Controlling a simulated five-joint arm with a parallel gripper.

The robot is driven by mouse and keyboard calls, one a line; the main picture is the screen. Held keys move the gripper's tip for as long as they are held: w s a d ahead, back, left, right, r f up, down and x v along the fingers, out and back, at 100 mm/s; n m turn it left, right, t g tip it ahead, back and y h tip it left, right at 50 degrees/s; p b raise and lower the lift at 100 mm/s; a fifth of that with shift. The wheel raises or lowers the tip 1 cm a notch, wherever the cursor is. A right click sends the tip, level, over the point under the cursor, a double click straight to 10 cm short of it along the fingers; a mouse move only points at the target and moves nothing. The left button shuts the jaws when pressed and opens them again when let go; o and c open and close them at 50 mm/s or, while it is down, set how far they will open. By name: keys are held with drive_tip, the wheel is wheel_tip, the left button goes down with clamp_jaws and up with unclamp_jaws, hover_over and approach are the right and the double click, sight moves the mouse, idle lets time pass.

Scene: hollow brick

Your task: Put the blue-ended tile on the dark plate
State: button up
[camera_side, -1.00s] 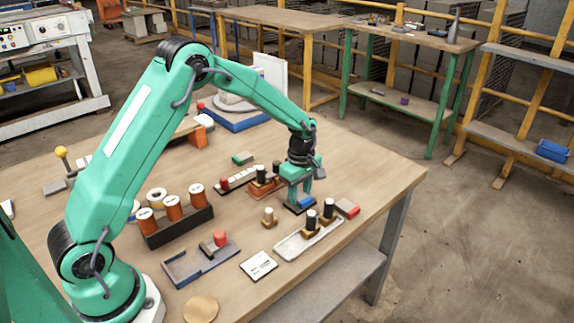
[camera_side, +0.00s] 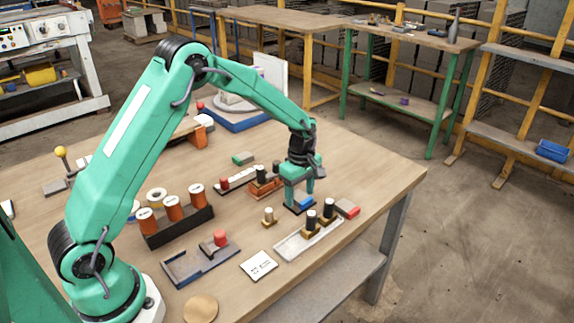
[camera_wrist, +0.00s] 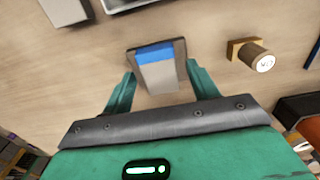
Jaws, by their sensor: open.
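The blue-ended tile (camera_wrist: 157,68) is grey with a blue band at its far end. It lies flat on the dark plate (camera_wrist: 181,47), whose dark edges show on both sides of it in the wrist view. In the side view the tile's blue end (camera_side: 306,202) and the plate's dark edge (camera_side: 291,208) show below my gripper (camera_side: 298,194). In the wrist view my gripper (camera_wrist: 161,76) is open, with one finger on each side of the tile and gaps between.
A pale tray (camera_side: 290,245) with black-topped pegs stands in front of the plate, beside a red-ended block (camera_side: 347,208). A small peg on a brass base (camera_side: 269,217) is at left. An orange base (camera_side: 264,187) with a black peg stands close behind.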

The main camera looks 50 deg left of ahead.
sight(299, 197)
wheel_tip(299, 197, up, 12)
idle(0.6)
idle(0.5)
drive_tip(key=s+d+r+m+t, duration=0.1)
drive_tip(key=s+r+m+t, duration=0.2)
drive_tip(key=s+r+m, duration=0.85)
drive_tip(key=s+m+t, duration=0.2)
drive_tip(key=s+m, duration=0.4)
drive_tip(key=s, duration=1.1)
drive_tip(key=shift+d+f+t, duration=0.25)
drive_tip(key=shift+f+t, duration=0.05)
drive_tip(key=shift+f, duration=0.05)
